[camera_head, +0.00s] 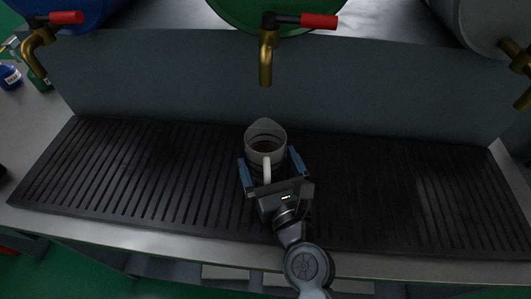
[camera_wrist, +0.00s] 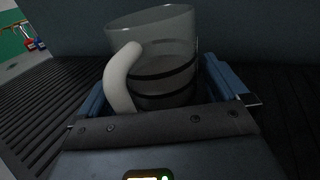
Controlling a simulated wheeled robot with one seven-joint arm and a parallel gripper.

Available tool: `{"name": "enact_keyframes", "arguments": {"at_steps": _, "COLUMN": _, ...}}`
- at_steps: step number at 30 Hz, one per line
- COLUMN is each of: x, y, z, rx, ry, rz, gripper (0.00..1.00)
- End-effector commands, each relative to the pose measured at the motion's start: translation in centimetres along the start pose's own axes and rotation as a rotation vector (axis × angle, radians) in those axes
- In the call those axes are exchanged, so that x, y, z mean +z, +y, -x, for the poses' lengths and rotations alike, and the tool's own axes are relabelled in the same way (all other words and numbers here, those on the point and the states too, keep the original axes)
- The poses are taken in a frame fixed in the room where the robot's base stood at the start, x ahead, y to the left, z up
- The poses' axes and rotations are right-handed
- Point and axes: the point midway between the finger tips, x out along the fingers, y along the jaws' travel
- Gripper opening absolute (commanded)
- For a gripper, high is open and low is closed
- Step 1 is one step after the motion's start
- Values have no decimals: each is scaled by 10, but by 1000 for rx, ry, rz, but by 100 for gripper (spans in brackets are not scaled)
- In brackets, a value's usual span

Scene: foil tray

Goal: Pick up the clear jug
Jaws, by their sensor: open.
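The clear jug (camera_head: 265,130) stands upright on the black slatted mat, below the middle tap. It has a white handle that faces my arm, and something dark shows low inside it. In the wrist view the jug (camera_wrist: 175,50) fills the upper middle, with dark bands around its wall. My gripper (camera_head: 270,170) is open, with one blue finger on each side of the jug. In the wrist view the fingers of my gripper (camera_wrist: 160,88) also flank it. I cannot tell whether either finger touches the wall.
The slatted mat (camera_head: 400,190) is bare to the left and right. Brass taps with red levers hang above its back edge: a middle one (camera_head: 266,60), a left one (camera_head: 37,45) and a right one (camera_head: 521,65). A grey back wall (camera_head: 180,85) rises behind the mat.

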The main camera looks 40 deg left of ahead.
Motion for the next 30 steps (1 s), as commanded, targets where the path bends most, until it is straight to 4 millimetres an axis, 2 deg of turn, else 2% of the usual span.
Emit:
{"name": "enact_keyframes", "arguments": {"at_steps": 6, "x": 0, "y": 0, "z": 0, "rx": 0, "ry": 0, "rz": 0, "gripper": 98}}
{"name": "enact_keyframes", "arguments": {"at_steps": 23, "x": 0, "y": 0, "z": 0, "rx": 0, "ry": 0, "rz": 1, "gripper": 44}}
{"name": "enact_keyframes", "arguments": {"at_steps": 30, "x": 1, "y": 0, "z": 0, "rx": 0, "ry": -1, "rz": 1, "gripper": 44}}
